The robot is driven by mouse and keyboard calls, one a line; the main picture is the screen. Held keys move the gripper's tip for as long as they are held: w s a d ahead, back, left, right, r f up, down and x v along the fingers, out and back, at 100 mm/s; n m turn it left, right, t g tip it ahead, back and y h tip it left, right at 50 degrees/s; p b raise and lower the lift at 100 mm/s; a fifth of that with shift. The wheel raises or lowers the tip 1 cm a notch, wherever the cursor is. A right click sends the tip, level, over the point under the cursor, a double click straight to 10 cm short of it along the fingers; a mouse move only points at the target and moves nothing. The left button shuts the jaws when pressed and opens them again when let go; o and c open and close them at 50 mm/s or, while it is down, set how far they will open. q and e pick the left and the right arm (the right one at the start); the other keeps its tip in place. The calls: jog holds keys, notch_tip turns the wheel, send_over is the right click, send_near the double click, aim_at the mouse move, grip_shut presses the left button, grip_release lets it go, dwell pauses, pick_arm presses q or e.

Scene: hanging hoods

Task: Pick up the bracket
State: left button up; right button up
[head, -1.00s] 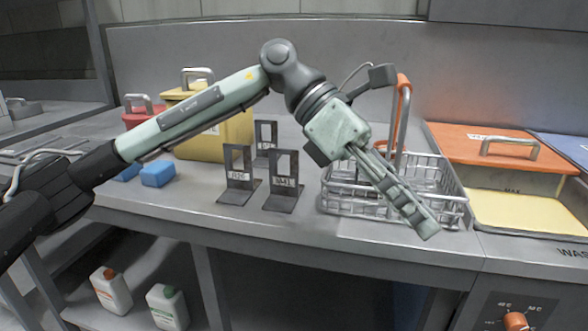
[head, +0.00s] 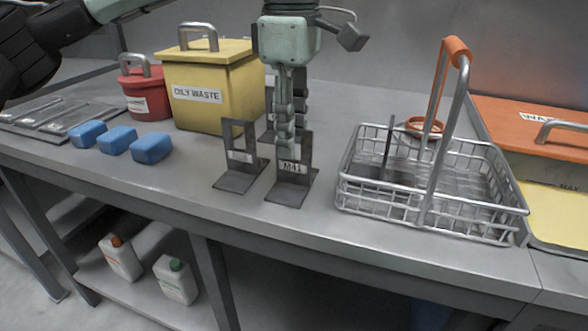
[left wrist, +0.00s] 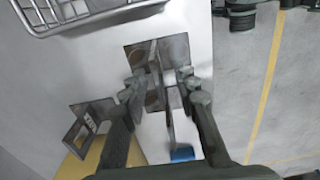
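A dark L-shaped bracket labelled "M41" (head: 291,192) stands on the grey counter. A second labelled bracket (head: 240,182) stands just left of it. A third stands behind, partly hidden by my gripper. My left gripper (head: 285,152) points straight down at the top of the "M41" bracket and covers part of its upright plate. In the left wrist view my gripper (left wrist: 163,82) has its two fingers apart, one on each side of a bracket's upright, over its dark base (left wrist: 172,49). I cannot tell whether the fingers touch it. My right gripper is not in view.
A wire basket (head: 430,212) with a raised orange-grip handle stands to the right, with a dark upright piece inside. A yellow "OILY WASTE" bin (head: 222,100), a red bin (head: 149,98) and blue blocks (head: 118,139) are to the left. Bare counter lies in front.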

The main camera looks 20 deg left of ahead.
aim_at(295, 178)
pick_arm(q)
jog(key=shift+w+f, duration=0.1)
jog(key=shift+f, duration=1.75)
grip_shut()
